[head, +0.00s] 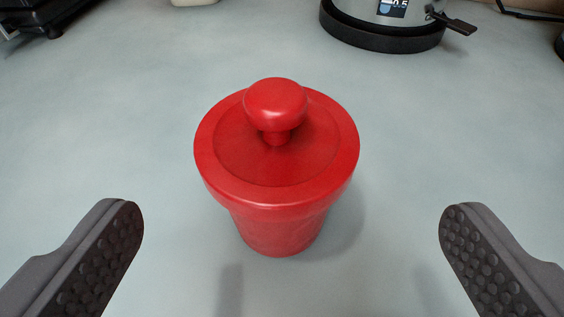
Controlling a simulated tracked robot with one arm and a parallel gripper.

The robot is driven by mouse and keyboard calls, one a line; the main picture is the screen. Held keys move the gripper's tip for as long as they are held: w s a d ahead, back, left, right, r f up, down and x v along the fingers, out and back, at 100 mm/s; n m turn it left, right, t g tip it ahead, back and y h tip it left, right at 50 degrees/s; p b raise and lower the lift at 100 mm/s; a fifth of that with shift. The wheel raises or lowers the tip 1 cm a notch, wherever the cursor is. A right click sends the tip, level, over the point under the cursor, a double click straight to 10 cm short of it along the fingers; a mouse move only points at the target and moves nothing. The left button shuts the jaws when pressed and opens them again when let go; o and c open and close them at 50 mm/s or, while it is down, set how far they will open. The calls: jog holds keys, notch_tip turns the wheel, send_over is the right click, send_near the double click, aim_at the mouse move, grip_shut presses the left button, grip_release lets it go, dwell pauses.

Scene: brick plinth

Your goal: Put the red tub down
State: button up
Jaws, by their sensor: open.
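The red tub (278,225) stands upright on the pale grey-blue surface (110,130) in the middle of the head view. Its round red lid with a mushroom-shaped knob is on top. My gripper (290,225) is open, with one dark studded finger low on the left and the other low on the right. Both fingers are well apart from the tub, and nothing is held between them. The tub's base appears to rest on the surface, with a soft shadow to its right.
A device with a dark round base (385,35) and a small display stands at the back right. A dark object (45,15) is at the back left corner. A cream object is cut off at the top edge. The surface around the tub is clear.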

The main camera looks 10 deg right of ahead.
aim_at(291, 203)
jog(key=x, duration=0.3)
jog(key=shift+w+f, duration=0.15)
jog(key=shift+w, duration=0.15)
jog(key=shift+a+b+x, duration=0.15)
jog(key=shift+b+x, duration=0.25)
jog(key=shift+x, duration=0.75)
jog(key=shift+a+b+x, duration=0.15)
jog(key=shift+b+x, duration=0.2)
jog(key=shift+x, duration=0.8)
jog(key=shift+w+d, duration=0.1)
jog(key=shift+w, duration=0.25)
jog(key=c, duration=1.1)
jog(key=shift+c, duration=0.2)
